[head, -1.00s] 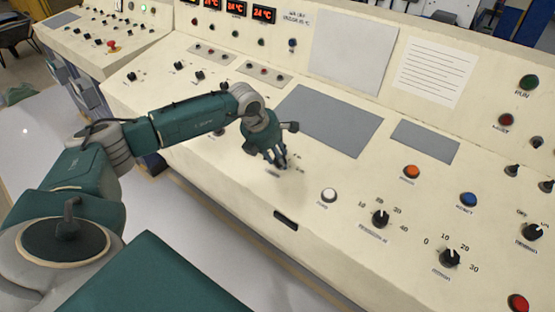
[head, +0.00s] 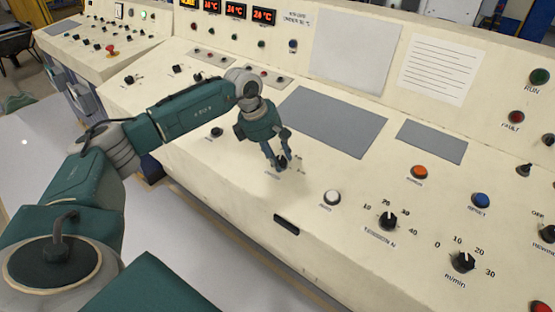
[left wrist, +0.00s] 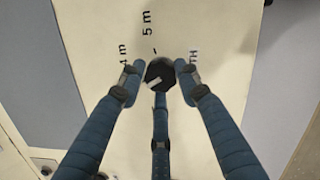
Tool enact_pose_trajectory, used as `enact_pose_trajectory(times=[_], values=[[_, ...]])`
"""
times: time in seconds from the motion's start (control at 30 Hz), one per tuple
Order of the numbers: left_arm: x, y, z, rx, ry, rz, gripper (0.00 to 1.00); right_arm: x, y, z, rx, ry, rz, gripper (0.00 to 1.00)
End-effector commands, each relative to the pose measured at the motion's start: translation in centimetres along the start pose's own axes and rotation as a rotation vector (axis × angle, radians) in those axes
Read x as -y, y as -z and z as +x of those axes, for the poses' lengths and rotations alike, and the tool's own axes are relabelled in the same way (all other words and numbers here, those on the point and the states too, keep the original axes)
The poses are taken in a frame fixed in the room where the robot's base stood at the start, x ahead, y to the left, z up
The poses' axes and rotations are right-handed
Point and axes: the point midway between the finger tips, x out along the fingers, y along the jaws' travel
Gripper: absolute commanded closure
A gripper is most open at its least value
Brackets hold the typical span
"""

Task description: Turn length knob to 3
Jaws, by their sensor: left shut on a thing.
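The length knob (head: 281,163) is a small black knob on the sloped cream panel. In the left wrist view the dark knob (left wrist: 160,73) carries a pale mark near its lower left edge, and "4 m" and "5 m" labels are printed around it. A partly covered label ending in "TH" is beside it. My left gripper (head: 277,162) reaches down to the panel, its fingers around the knob and shut on it. In the left wrist view my left gripper's fingers (left wrist: 158,83) are on both sides of the knob and below it. My right gripper is out of view.
A white button (head: 332,197) and two more black knobs, the tension knob (head: 387,221) and the m/min knob (head: 463,262), sit to the right. A grey plate (head: 330,122) lies behind the gripper. A dark slot (head: 286,224) is in the panel's front face.

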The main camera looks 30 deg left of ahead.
Motion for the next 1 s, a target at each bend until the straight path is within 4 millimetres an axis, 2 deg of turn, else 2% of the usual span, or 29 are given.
enact_pose_trajectory(times=[0.03, 0.53, 0.57, 0.63, 1.0], values=[[-0.23, -0.79, -0.23, 0.017, -0.006, 0.014, 0.93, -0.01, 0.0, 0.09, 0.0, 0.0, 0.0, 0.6], [-0.17, -0.89, -0.26, 0.018, -0.001, 0.033, 0.93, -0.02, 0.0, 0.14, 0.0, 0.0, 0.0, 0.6], [-0.17, -0.89, -0.26, 0.018, -0.001, 0.033, 0.65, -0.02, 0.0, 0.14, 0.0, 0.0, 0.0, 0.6], [-0.15, -0.85, -0.25, 0.017, -0.001, 0.033, 0.51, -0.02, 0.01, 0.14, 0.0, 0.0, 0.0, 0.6], [-0.07, -0.3, -0.44, 0.006, 0.003, 0.029, 0.49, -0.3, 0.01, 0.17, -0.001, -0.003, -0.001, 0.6]])
